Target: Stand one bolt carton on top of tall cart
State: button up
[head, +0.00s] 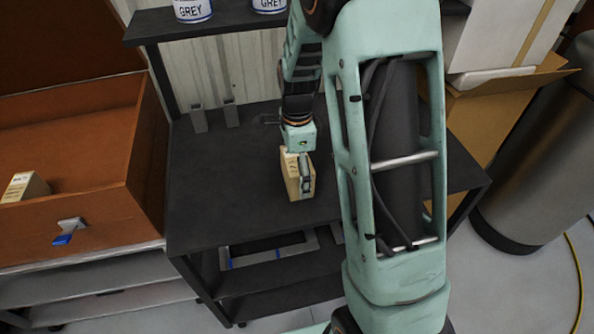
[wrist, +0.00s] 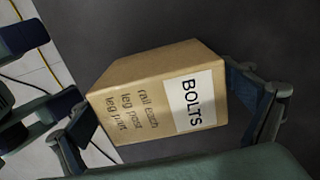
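A tan bolt carton (head: 290,178) is upright over the black top of the cart (head: 220,195), near its middle. I cannot tell whether its base touches the top. My gripper (head: 302,168) points down on it, one finger against its near side. In the wrist view the carton (wrist: 140,90), with a white "BOLTS" label, sits between the fingers of my gripper (wrist: 165,115), which look closed on its two sides. A second small carton (head: 24,187) lies in the orange-brown bin at the left.
The orange-brown bin (head: 145,140) with a blue-tipped latch stands left of the cart. Paint cans labelled GREY (head: 193,11) stand on a raised back shelf (head: 150,26). Two grey brackets (head: 199,119) stand at the back left. Cardboard boxes (head: 490,115) and a grey drum (head: 545,150) are at the right.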

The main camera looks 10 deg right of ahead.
jog(key=shift+r, duration=0.1)
notch_tip(320, 180, up, 12)
jog(key=shift+r+p, duration=0.1)
jog(key=shift+p, duration=0.25)
dwell(0.6)
